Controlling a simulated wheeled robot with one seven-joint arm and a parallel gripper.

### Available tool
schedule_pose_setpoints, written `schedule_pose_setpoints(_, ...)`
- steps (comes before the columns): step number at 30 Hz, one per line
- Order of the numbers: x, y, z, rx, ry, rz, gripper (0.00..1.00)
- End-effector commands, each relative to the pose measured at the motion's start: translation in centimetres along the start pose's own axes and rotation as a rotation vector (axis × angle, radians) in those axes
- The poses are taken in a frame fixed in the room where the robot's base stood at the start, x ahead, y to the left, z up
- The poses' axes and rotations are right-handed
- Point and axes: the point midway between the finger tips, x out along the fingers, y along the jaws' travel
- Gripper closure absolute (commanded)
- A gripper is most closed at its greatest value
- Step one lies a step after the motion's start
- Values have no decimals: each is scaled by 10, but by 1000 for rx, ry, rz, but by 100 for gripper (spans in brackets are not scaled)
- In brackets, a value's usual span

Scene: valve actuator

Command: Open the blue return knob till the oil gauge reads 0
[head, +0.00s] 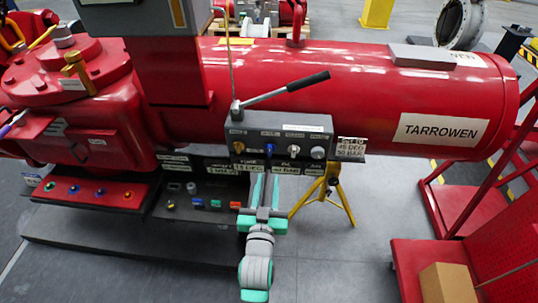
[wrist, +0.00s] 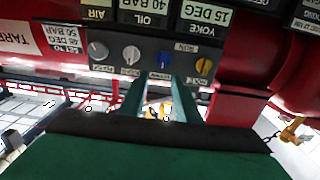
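The blue return knob (head: 269,143) is on the front of a dark control box below the red cylinder, second from the left in the head view. In the wrist view the blue knob (wrist: 163,61) lies just beyond the fingertips, roughly between them. My gripper (head: 267,177) has its teal fingers apart and points at the box from the front. In the wrist view the gripper (wrist: 159,80) is empty, with a gap between its fingers. The oil gauge (head: 287,169) reads 40 BAR; the oil gauge also shows in the wrist view (wrist: 145,12).
A yellow knob (head: 239,147) and two pale knobs (head: 318,153) flank the blue one. A black-handled lever (head: 290,90) rises above the box. A yoke gauge (wrist: 203,14) reads 15 DEG. A yellow stand (head: 325,190) is at the right; floor in front is clear.

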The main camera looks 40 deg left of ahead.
Motion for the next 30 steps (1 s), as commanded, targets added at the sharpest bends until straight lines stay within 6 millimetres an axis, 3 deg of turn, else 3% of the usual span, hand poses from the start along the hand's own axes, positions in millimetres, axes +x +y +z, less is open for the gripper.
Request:
schedule_pose_setpoints(8, 21, -7, -6, -3, 5, -13, 70)
schedule_pose_setpoints(24, 101, -10, -6, -3, 4, -14, 70)
schedule_pose_setpoints(30, 113, -10, -5, -3, 3, -15, 70)
